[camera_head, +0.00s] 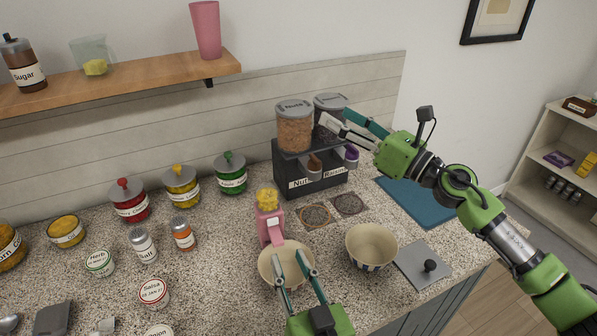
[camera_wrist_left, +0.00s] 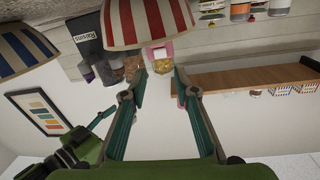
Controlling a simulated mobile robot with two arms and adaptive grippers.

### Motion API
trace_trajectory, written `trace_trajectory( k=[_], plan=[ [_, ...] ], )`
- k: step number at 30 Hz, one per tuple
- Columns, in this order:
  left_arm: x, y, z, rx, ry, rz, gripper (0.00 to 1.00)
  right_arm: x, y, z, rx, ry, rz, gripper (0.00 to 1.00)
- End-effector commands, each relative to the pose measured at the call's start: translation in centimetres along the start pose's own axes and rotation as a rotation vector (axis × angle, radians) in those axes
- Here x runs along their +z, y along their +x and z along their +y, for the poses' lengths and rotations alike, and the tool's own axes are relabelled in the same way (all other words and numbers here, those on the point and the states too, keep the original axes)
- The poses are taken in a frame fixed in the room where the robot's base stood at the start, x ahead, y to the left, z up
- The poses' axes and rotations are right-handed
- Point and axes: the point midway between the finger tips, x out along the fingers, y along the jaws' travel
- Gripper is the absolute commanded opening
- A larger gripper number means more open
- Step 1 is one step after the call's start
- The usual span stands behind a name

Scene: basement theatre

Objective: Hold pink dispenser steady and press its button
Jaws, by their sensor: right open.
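The small pink dispenser (camera_head: 270,228) stands upright on the counter with yellow contents in its clear top. A white bowl (camera_head: 270,264) stands just in front of it. In the left wrist view, the dispenser (camera_wrist_left: 158,50) shows partly behind this bowl, which has red stripes (camera_wrist_left: 148,22). My left gripper (camera_head: 288,254) is open, its fingers over the bowl in the head view; they (camera_wrist_left: 160,72) are apart with nothing between them held. My right gripper (camera_head: 336,116) is open and empty, high by the dark double dispenser. The pink dispenser's button is not clear.
The Nuts and Raisins dispenser (camera_head: 310,178) stands behind. Jars such as the salsa jar (camera_head: 153,292) crowd the left. A wooden shelf (camera_head: 120,83) hangs above.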

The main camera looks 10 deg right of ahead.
Motion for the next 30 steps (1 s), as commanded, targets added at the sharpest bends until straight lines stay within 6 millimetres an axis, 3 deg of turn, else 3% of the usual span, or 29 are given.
trace_trajectory(
  k=[1,3,6,12,19,30],
  plan=[
    [0.0,0.0,0.0,0.0,0.0,0.0,0.28,-1.5,0.2,2.4,0.049,-0.04,0.041,0.57],
    [0.0,0.0,0.0,0.0,0.0,0.0,0.28,-3.6,0.3,5.2,0.111,-0.085,0.09,0.57],
    [0.0,0.0,0.0,0.0,0.0,0.0,0.28,-6.0,0.0,8.4,0.182,-0.138,0.143,0.57],
    [0.0,0.0,0.0,0.0,0.0,0.0,0.28,-8.7,-0.7,11.8,0.262,-0.19,0.198,0.57],
    [0.0,0.0,0.0,0.0,0.0,0.0,0.28,-11.0,-1.1,11.8,0.273,-0.189,0.208,0.57],
    [0.0,0.0,0.0,0.0,0.0,0.0,0.28,-17.2,-2.2,10.4,0.27,-0.187,0.205,0.57]
  ],
)
